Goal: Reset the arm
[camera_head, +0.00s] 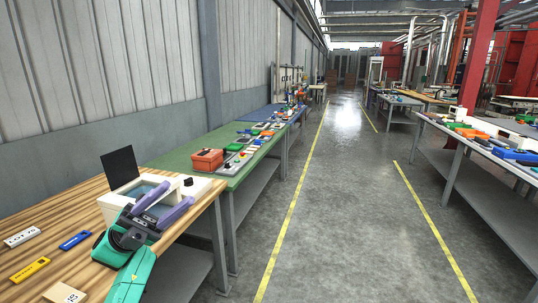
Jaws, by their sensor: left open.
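My left gripper (176,194) has two purple fingers spread apart with nothing seen between them. Its green and black arm comes up from the bottom left. The gripper is in front of and over a white box-shaped machine (200,187) with a raised dark lid (121,168), and hides part of it. I cannot tell whether the fingers touch the machine. My right gripper is out of view.
The machine stands on a wooden table (60,208) with white, blue and yellow labelled pieces. A green bench (222,172) with an orange box (207,160) adjoins behind. A cluttered bench (485,135) stands right. The grey aisle (345,220) between is clear.

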